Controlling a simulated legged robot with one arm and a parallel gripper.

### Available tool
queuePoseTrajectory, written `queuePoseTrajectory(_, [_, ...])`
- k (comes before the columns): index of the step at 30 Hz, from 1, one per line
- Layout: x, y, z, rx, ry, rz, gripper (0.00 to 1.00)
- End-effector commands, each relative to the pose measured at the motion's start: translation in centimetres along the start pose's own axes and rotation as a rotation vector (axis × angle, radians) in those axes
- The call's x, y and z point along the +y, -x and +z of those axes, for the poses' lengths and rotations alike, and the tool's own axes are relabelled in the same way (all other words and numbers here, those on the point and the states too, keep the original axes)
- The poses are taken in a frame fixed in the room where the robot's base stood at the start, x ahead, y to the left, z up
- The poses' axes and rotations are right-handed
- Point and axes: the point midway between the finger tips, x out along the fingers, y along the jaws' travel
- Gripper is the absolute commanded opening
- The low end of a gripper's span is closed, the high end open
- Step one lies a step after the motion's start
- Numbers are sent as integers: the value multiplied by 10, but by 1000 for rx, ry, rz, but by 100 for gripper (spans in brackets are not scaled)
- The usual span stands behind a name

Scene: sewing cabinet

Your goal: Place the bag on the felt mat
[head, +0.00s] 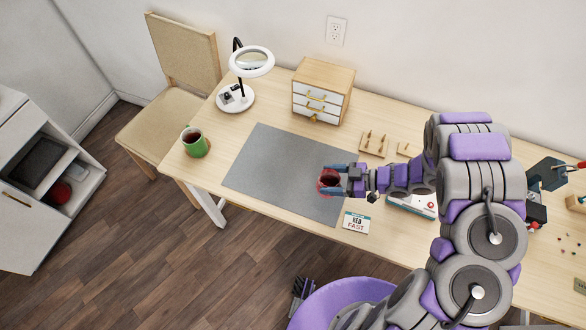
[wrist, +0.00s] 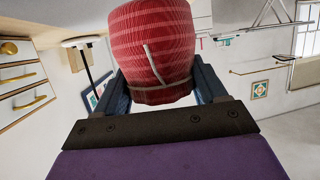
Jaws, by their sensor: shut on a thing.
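The red bag (head: 328,179) is between the fingers of my gripper (head: 338,180), which is shut on it. In the wrist view the bag (wrist: 155,45) is a plump red woven shape with a thin pale cord hanging down its side, and both blue fingers of the gripper (wrist: 160,92) flank it. The grey felt mat (head: 282,168) lies flat on the table. In the head view the bag appears over the mat's right part; whether it touches the mat is hard to tell.
A green mug (head: 195,142) stands left of the mat. A magnifier lamp (head: 251,63) and a small drawer cabinet (head: 322,91) stand behind it. A printed card (head: 356,222) lies by the mat's front right corner. Wooden holders (head: 374,144) sit to the right. Most of the mat is clear.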

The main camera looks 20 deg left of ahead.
Motion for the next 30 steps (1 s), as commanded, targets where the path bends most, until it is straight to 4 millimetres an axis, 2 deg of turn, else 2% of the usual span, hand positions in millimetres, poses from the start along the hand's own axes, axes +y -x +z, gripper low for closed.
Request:
queuePoseTrajectory(2, [-7,-5,0,0,10,-22,41])
queuePoseTrajectory(5, [-3,-16,-2,0,15,-32,41])
queuePoseTrajectory(21, [66,-117,-27,2,17,-27,41])
queuePoseTrajectory(24, [73,-128,-29,2,13,-28,41])
queuePoseTrajectory(30, [77,-134,-26,1,10,-26,41])
